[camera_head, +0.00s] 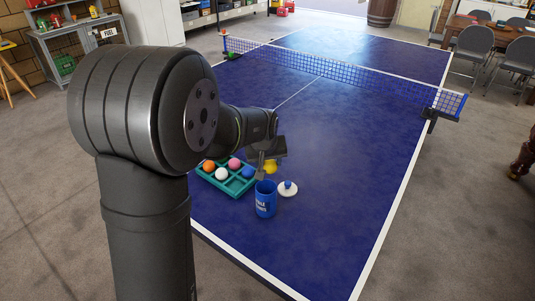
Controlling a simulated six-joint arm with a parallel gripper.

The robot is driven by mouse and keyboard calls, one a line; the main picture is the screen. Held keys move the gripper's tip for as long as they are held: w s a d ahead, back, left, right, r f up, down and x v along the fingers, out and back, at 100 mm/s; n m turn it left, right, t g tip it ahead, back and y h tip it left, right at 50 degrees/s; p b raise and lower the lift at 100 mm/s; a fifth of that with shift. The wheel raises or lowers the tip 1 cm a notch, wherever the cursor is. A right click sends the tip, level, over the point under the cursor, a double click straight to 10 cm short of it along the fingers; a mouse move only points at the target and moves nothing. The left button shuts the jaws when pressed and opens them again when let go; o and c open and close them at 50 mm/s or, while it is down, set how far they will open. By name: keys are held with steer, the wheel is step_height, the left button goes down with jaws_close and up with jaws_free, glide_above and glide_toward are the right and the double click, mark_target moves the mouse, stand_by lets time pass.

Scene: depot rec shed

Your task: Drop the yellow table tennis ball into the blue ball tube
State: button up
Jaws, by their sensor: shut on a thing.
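The yellow table tennis ball (271,167) shows at the fingers of my gripper (267,170), which is shut on it. The gripper and ball are in the head view just behind and above the blue ball tube (265,202). The tube stands upright on the blue table, its open top facing up. Part of the ball is hidden by a finger, and its exact height above the table is hard to tell.
A teal sectioned tray (213,183) left of the tube holds an orange ball (209,166), a pink ball (234,163), a white ball (221,174) and a blue ball (248,172). A white disc with a blue knob (288,188) lies right of the tube. The net (330,70) crosses farther back.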

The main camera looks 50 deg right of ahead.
steer(key=shift+f, duration=0.9)
steer(key=o, duration=1)
steer(key=shift+o, duration=0.2)
steer(key=v, duration=1.7)
steer(key=shift+r, duration=0.2)
steer(key=shift+a, duration=0.15)
